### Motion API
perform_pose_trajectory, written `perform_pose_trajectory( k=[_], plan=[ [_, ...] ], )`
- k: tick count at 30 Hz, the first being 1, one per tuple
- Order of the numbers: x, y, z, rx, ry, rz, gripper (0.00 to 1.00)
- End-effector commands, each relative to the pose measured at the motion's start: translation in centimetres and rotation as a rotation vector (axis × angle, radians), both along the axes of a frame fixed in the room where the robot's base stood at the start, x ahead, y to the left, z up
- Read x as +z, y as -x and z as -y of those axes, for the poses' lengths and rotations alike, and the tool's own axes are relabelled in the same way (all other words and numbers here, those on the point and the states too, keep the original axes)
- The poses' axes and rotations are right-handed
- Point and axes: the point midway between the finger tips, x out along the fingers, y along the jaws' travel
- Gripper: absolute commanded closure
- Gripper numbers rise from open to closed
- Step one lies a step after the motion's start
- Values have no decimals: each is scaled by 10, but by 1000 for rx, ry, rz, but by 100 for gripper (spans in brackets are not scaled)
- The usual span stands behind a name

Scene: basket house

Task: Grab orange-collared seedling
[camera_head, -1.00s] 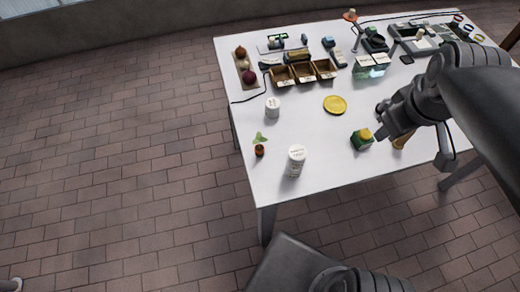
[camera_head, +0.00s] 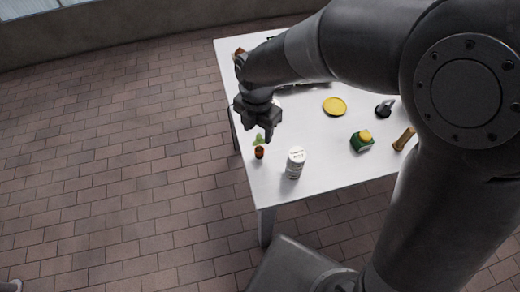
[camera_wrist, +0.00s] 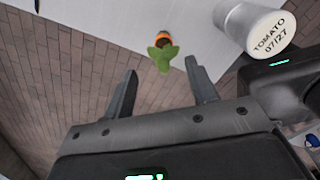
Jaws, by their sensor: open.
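The seedling (camera_head: 258,153) stands at the left edge of the white table, with green leaves above a small brown pot. In the wrist view the seedling (camera_wrist: 163,52) shows green leaves and an orange band around its dark pot, just beyond and between my fingertips. My gripper (camera_head: 258,128) is open and empty above and slightly behind the seedling, fingers pointing down; in the wrist view the gripper (camera_wrist: 160,82) shows both fingers spread apart. No contact with the seedling is visible.
A white canister (camera_head: 295,163) labelled TOMATO in the wrist view (camera_wrist: 257,29) stands close beside the seedling. A yellow dish (camera_head: 335,106), a green and yellow block (camera_head: 362,141) and a brown object (camera_head: 404,139) lie farther right. The table edge is close on the left.

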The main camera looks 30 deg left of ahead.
Motion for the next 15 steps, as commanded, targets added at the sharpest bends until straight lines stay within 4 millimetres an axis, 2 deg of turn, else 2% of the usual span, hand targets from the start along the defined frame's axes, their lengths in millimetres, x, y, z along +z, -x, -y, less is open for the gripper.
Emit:
perform_pose_trajectory(
  k=[6,15],
  plan=[
    [-36,1,1,-1,3,-2,48],
    [-62,1,3,-2,3,0,48]
  ],
)
